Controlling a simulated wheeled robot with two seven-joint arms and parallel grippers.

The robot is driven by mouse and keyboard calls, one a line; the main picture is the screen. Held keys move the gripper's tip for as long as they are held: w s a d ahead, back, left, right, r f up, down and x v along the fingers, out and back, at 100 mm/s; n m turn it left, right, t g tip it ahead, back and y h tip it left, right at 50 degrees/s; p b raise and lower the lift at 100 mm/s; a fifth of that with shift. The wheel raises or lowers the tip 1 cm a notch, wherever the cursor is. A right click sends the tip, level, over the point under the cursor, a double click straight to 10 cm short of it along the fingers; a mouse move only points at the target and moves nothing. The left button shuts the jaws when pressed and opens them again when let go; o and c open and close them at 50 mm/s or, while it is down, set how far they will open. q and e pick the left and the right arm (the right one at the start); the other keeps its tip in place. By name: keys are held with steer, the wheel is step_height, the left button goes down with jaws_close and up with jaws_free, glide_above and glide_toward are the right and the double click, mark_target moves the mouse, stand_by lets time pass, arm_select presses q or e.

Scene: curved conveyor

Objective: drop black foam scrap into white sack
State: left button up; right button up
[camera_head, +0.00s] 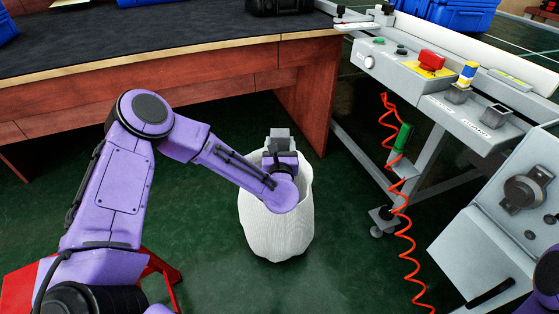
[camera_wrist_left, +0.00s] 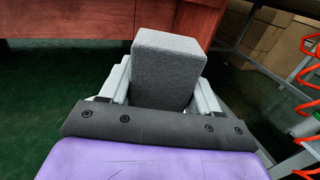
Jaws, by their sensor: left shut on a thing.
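The black foam scrap, a dark grey block, shows in the head view (camera_head: 280,132) and, much larger, in the left wrist view (camera_wrist_left: 168,70). My left gripper (camera_head: 279,145) is shut on it, with a finger on each side of the block in the left wrist view (camera_wrist_left: 163,88). The white sack (camera_head: 275,232) stands upright and open on the green floor. In the head view my left gripper and the block overlap the sack's far rim, and my forearm crosses its mouth. The inside of the sack is mostly hidden. My right gripper is not in view.
A reddish wooden workbench (camera_head: 225,60) with a dark top stands behind the sack. To the right is a grey conveyor frame (camera_head: 425,85) with a control panel and a red coiled hose (camera_head: 398,215) hanging down. Green floor is clear around the sack.

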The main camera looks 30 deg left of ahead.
arm_select(q)
step_height(320, 180, down, 6)
steer(key=b, duration=0.4)
steer(key=shift+a+f, duration=0.1)
steer(key=shift+f, duration=0.15)
steer(key=shift+r, duration=0.1)
steer(key=o, duration=1.1)
steer(key=p+v, duration=0.2)
steer(key=v, duration=0.8)
steer(key=shift+s, duration=0.2)
